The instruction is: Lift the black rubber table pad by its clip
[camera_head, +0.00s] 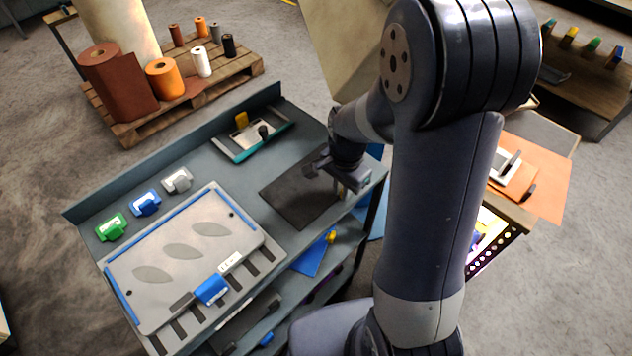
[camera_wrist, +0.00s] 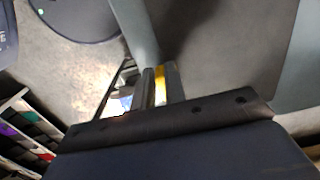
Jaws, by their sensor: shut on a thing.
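The black rubber table pad (camera_head: 298,193) lies on the grey bench top, near its right end, and looks flat. It also shows as a dark sheet in the wrist view (camera_wrist: 222,45). My gripper (camera_head: 342,188) is at the pad's right edge, pointing down. In the wrist view its two fingers (camera_wrist: 161,85) are shut on a narrow yellow clip (camera_wrist: 160,88) at the pad's edge. The clip is mostly hidden by the fingers, and my arm covers part of the head view.
A large grey die plate (camera_head: 190,255) with a blue clip (camera_head: 211,289) lies left on the bench. Green, blue and grey clips line the back. A teal-edged tray (camera_head: 250,135) stands behind the pad. A pallet of foil rolls (camera_head: 165,85) stands beyond; a shelf (camera_head: 330,245) lies below.

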